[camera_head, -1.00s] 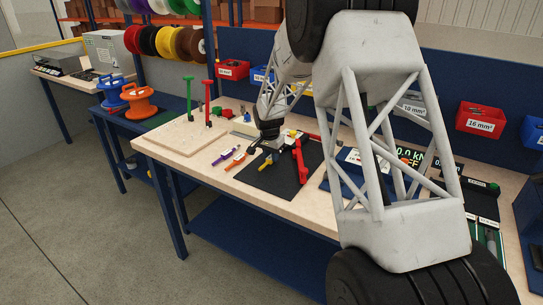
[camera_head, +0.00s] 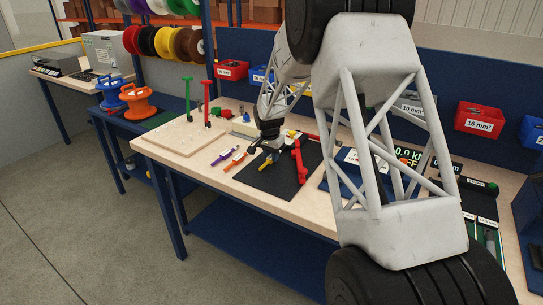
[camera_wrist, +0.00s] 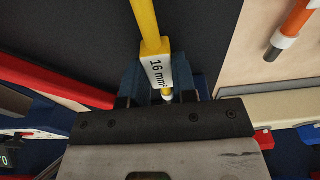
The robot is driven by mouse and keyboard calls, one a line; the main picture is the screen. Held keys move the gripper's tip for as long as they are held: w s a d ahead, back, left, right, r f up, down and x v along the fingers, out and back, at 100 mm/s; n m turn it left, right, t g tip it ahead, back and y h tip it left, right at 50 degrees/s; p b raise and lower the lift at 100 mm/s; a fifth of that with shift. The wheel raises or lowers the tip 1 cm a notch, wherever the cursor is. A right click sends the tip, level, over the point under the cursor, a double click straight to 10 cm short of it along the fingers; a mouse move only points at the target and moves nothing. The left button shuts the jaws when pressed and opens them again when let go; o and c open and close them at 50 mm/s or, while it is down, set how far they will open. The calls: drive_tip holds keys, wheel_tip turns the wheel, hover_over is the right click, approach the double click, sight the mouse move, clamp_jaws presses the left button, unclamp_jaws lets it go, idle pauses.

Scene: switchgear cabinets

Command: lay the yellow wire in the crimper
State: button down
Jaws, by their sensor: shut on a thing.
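My gripper (camera_wrist: 162,82) is shut on the yellow wire, at its white tag marked 16 mm². In the wrist view the yellow wire (camera_wrist: 145,22) runs up from the tag over a dark surface, and its tip shows below the tag. In the head view my gripper (camera_head: 268,146) is low over the black mat (camera_head: 285,184), with a bit of yellow wire (camera_head: 264,166) under it. A red-handled tool (camera_head: 300,162) lies on the mat just right of the gripper. I cannot tell for certain whether it is the crimper.
A purple wire (camera_head: 223,155) and an orange wire (camera_head: 236,160) lie left of the mat. Red and green upright posts (camera_head: 207,105) stand on a pale board behind. A display reading kN (camera_head: 408,160) is to the right. My arm hides part of the bench.

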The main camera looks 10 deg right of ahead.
drive_tip(key=c, duration=0.8)
unclamp_jaws()
drive_tip(key=shift+r, duration=0.1)
drive_tip(key=shift+s+a+r, duration=0.1)
drive_tip(key=shift+r, duration=1.15)
drive_tip(key=shift+s+a+r, duration=0.15)
drive_tip(key=shift+r, duration=1.15)
drive_tip(key=shift+s+a+r, duration=0.1)
drive_tip(key=shift+r, duration=1.15)
